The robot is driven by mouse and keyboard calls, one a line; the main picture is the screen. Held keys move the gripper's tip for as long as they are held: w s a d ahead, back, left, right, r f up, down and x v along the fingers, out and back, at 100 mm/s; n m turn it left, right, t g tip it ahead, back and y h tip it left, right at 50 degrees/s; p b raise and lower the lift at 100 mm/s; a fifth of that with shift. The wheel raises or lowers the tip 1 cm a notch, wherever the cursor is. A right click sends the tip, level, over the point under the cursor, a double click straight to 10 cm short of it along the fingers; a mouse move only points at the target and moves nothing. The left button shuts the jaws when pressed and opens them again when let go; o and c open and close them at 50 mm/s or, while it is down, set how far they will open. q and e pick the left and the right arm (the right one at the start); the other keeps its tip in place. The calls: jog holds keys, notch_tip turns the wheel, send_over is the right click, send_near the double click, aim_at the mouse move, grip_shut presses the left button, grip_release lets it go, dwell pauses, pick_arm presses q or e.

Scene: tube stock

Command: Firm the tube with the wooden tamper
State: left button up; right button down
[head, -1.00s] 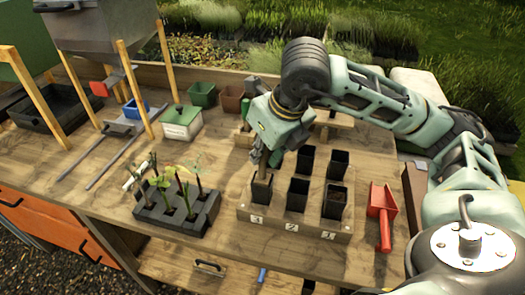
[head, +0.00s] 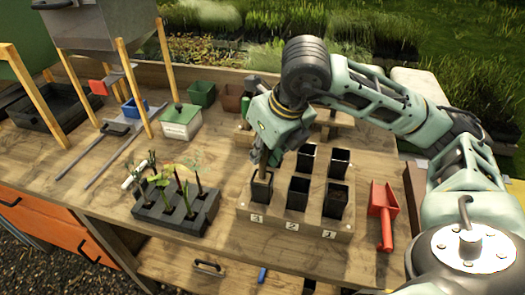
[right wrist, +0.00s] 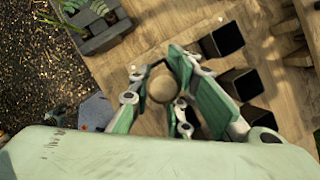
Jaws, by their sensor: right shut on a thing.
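In the right wrist view the tamper's round top (right wrist: 162,87) shows between the fingers. The tube stands upright in a wooden tube block (head: 308,226). My left gripper is out of view.
Several other black tubes (head: 298,193) stand close by in the block. A dark seedling tray (head: 176,215) with seedlings is to the left, a red scoop (head: 384,215) to the right. A green-lidded box (head: 181,121) stands further back.

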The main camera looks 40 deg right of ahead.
jog(key=shift+f+b, duration=0.55)
jog(key=shift+b, duration=0.55)
dwell(1.3)
jog(key=shift+s, duration=0.15)
dwell(0.4)
jog(key=shift+r, duration=0.1)
jog(key=shift+r+p, duration=0.5)
jog(key=shift+p, duration=0.1)
jog(key=shift+r+p, duration=3.5)
jog(key=shift+r, duration=1.5)
jog(key=shift+w+f, duration=0.1)
jog(key=shift+w, duration=0.15)
